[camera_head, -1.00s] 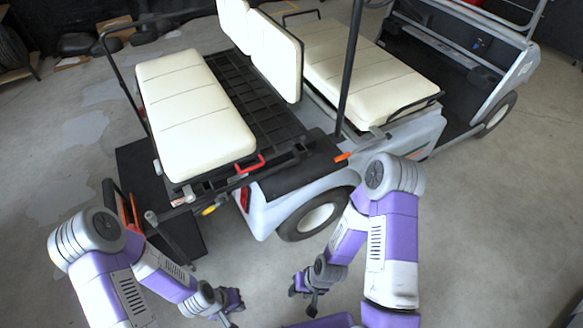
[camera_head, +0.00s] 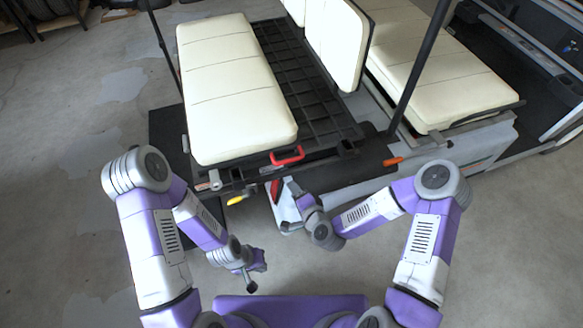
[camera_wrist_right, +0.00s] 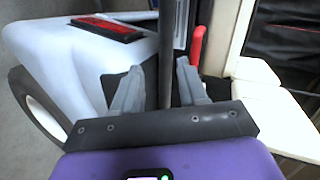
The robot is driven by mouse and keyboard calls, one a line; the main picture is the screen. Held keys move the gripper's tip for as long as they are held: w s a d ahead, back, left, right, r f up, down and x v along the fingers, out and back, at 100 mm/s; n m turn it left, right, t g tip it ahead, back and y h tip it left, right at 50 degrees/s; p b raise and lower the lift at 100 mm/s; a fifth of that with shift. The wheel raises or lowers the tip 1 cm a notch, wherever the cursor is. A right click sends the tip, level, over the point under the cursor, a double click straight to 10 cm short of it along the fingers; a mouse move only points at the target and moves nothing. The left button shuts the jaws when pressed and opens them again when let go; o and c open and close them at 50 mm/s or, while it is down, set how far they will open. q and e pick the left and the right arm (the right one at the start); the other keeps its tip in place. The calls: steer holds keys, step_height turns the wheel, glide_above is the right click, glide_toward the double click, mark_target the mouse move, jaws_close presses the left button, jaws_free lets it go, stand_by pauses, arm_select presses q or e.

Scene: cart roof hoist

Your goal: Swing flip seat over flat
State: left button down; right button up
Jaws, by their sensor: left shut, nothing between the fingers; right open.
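The flip seat's cream cushion (camera_head: 235,95) lies at the cart's rear, its top facing up, beside an upright cream backrest (camera_head: 337,43). A red handle (camera_head: 287,156) sits at its near end; it also shows in the right wrist view (camera_wrist_right: 197,48). A yellow-tipped lever (camera_head: 236,200) is below the cushion's near left corner. My right gripper (camera_head: 286,207) is open near the cart's rear corner, below the red handle. In the right wrist view, a dark bar (camera_wrist_right: 166,50) appears between its fingers, ungripped. My left gripper (camera_head: 257,271) is shut and empty, lower and clear of the cart.
A red tail light (camera_wrist_right: 105,27) and white body panel are close to my right gripper. A dark upright post (camera_head: 422,62) and an orange-tipped lever (camera_head: 393,161) stand to the right.

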mark_target(292, 170)
steer(key=w+m+t+b, duration=0.1)
steer(key=w, duration=0.2)
steer(key=w+a+r+m+t, duration=0.1)
steer(key=w, duration=0.2)
steer(key=w+m+h+b, duration=0.1)
steer(key=w, duration=0.3)
steer(key=shift+w+a+r+t+b, duration=0.1)
steer(key=shift+a+r+t+b, duration=0.05)
steer(key=shift+r+t+b, duration=0.25)
jaws_close()
